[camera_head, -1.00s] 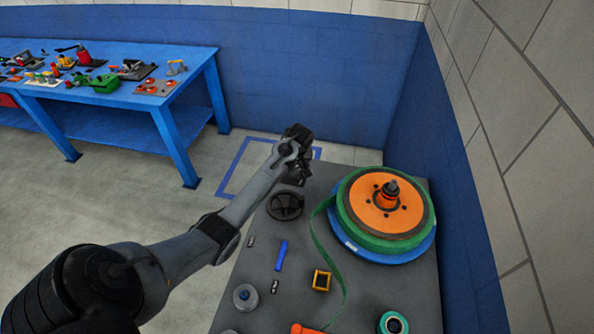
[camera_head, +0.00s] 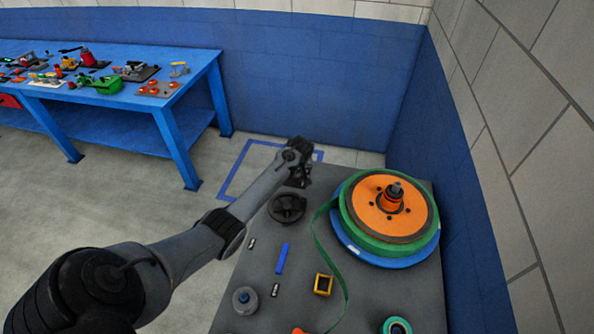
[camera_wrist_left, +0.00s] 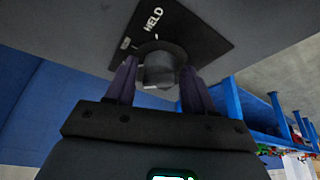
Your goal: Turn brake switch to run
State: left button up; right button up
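The brake switch is a dark round knob (camera_wrist_left: 159,68) on a black plate (camera_wrist_left: 180,28) in the left wrist view. White lettering that looks like "HELD" and small white marks show on the plate. My left gripper (camera_wrist_left: 158,78) has its two fingers apart, one on each side of the knob. I cannot tell whether they touch it. In the head view my left gripper (camera_head: 298,176) is at the far left end of the grey panel (camera_head: 245,270), and its wrist hides the switch. My right gripper is not in view.
A black handwheel (camera_head: 287,208) sits just in front of my left gripper. An orange and green reel (camera_head: 388,208) on a blue base stands to the right. Small parts lie nearer on the panel. A blue workbench (camera_head: 130,105) stands at the back left.

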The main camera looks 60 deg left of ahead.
pick_arm(q)
jog(key=c, duration=0.8)
jog(key=shift+o, duration=0.2)
jog(key=shift+r+m+p, duration=0.15)
jog(key=shift+m+p, duration=0.25)
jog(key=shift+p, duration=0.3)
jog(key=m+t+p, duration=0.1)
jog(key=m+p, duration=0.2)
jog(key=shift+s+h, duration=0.15)
jog(key=shift+h, duration=0.25)
jog(key=shift+a+m+t+h+p, duration=0.15)
jog(key=shift+m+t+h+p, duration=0.25)
jog(key=shift+m+p, duration=0.65)
jog(key=shift+m+t+h, duration=0.3)
jog(key=shift+m, duration=1.55)
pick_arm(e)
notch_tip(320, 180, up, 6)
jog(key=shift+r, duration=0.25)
pick_arm(q)
jog(key=shift+f+h, duration=0.2)
jog(key=shift+h, duration=0.1)
jog(key=o, duration=1)
jog(key=shift+r, duration=0.1)
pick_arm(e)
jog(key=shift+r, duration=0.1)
